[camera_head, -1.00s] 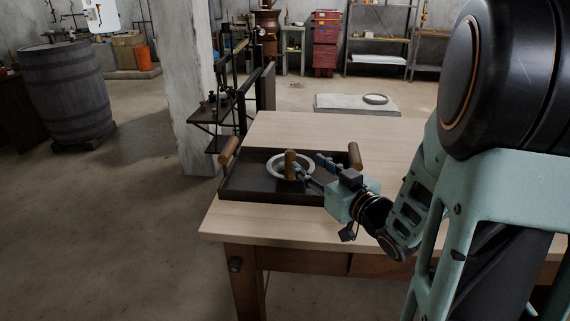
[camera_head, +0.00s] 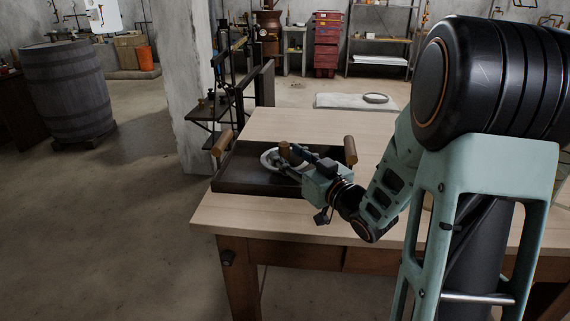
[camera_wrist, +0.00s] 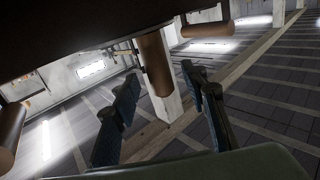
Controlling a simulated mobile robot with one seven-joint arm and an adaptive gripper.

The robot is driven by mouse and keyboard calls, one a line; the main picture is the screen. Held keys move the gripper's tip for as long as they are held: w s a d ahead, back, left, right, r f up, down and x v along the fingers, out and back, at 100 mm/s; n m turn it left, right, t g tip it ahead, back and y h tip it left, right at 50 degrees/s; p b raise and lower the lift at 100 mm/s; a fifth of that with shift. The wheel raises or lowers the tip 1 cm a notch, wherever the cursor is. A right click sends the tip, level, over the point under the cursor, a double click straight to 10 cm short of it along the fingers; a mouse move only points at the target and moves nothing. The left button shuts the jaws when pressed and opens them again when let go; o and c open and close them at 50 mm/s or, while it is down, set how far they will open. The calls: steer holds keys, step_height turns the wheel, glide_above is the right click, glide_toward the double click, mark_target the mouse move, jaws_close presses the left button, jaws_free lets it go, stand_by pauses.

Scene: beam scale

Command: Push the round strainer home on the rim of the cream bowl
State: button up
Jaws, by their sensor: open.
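A pale round ring (camera_head: 267,162) lies in a dark tray (camera_head: 233,185) on the table. It is small and partly hidden by my gripper, so I cannot tell bowl rim from strainer. An upright wooden peg (camera_head: 284,149) stands over the ring, its lower part hidden by a finger. My gripper (camera_head: 290,164) reaches in from the right, low over the tray, with its fingers open. In the tilted wrist view the peg (camera_wrist: 155,65) shows ahead, roughly in line with the gap between the two fingers (camera_wrist: 160,88). I see no clear contact.
Wooden handles stand at the tray's left (camera_head: 222,142) and right (camera_head: 350,150) ends, the right one close to my wrist. The wooden table (camera_head: 285,124) is clear behind the tray.

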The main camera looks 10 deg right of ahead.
steer(key=shift+x, duration=1.25)
jaws_close()
